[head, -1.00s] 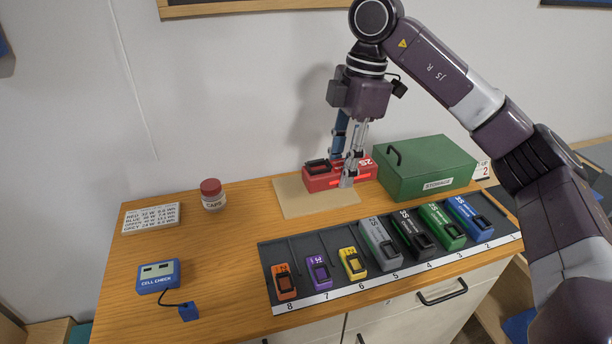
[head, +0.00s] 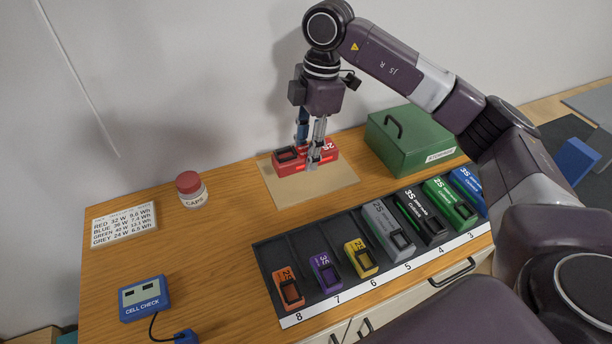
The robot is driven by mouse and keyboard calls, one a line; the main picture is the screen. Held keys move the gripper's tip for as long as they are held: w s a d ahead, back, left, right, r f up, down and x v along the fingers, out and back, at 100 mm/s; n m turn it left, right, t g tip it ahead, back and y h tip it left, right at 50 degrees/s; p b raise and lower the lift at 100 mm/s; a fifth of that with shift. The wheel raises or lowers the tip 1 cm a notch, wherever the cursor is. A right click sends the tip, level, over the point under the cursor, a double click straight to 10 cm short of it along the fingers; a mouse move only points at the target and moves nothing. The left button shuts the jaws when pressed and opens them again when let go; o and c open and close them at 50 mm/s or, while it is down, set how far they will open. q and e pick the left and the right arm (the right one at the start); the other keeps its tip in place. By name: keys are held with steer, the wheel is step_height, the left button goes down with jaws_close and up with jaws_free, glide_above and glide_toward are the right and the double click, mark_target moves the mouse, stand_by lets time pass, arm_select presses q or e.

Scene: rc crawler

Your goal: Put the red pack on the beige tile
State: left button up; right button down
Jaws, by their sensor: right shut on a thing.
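The red pack (head: 289,157), with a black handle and "2S" marking, is over the back part of the beige tile (head: 310,188). The tile's front part shows bare. I cannot tell whether the pack touches the tile or hangs just above it. My right gripper (head: 314,160) points down and is shut on the red pack near its right half. Its fingers hide part of the pack. My left gripper is not in view.
A green storage box (head: 408,143) stands right of the tile. In front, a dark rack (head: 330,305) holds several coloured packs in numbered slots. A caps jar (head: 191,190), printed card (head: 124,224) and blue cell checker (head: 145,298) stand left. Bare wood (head: 215,240) lies between.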

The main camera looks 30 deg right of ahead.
glide_above(304, 191)
steer(key=f, duration=0.5)
steer(key=shift+d+p, duration=0.3)
step_height(304, 191, down, 3)
steer(key=shift+f+p, duration=0.2)
steer(key=shift+p, duration=0.15)
steer(key=shift+f, duration=0.45)
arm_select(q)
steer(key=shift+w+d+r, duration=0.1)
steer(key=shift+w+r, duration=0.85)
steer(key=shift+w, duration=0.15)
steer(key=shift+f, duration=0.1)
arm_select(e)
steer(key=shift+f, duration=0.1)
steer(key=c, duration=1.7)
jaws_free()
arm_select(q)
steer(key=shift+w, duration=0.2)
arm_select(e)
steer(key=o, duration=0.3)
steer(key=shift+o, duration=0.2)
